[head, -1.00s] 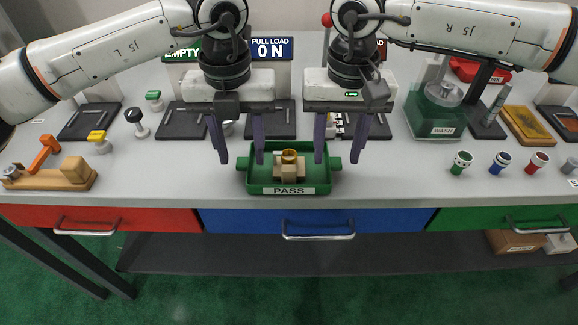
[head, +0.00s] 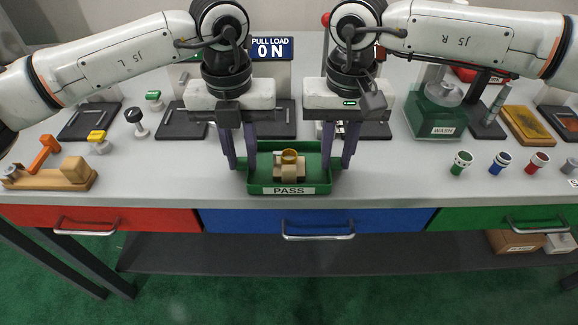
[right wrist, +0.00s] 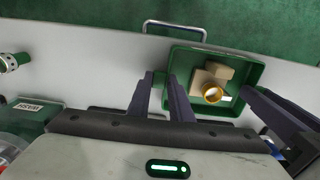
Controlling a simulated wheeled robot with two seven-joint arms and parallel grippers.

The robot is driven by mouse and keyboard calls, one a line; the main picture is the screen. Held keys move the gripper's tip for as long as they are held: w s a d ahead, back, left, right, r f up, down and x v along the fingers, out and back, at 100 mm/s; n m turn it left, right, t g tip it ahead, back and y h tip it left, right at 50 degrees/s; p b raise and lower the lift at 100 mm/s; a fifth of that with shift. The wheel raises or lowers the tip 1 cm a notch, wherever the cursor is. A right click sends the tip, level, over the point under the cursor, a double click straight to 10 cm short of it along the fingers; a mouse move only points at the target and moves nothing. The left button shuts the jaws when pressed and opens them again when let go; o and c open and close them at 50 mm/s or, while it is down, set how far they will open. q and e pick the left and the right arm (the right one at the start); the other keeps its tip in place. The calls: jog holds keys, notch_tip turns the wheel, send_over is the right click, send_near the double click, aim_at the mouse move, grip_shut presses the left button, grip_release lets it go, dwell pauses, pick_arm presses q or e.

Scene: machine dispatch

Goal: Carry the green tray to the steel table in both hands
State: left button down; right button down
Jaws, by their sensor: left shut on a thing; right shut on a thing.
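The green tray (head: 260,179), labelled PASS, sits level at the front middle of the grey bench. In it is a tan block holding a gold ring-shaped part (head: 289,156). My left gripper (head: 240,163) is shut on the tray's left side, and my right gripper (head: 338,161) is shut on its right side. The fingers hide both side handles. In the right wrist view the tray (right wrist: 255,72) lies beside my right gripper's fingers (right wrist: 160,78), with the left gripper's fingers at its far side. I cannot pick out the steel table.
An orange clamp on a wooden base (head: 62,178) and a yellow-topped stamp (head: 98,139) stand left. The green WASH unit (head: 436,118) and several small cups, one green-banded (head: 461,162), stand right. Drawers, including a blue one (head: 300,221), line the bench front.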

pick_arm(q)
jog(key=shift+r, duration=0.2)
pick_arm(e)
jog(key=shift+r, duration=0.2)
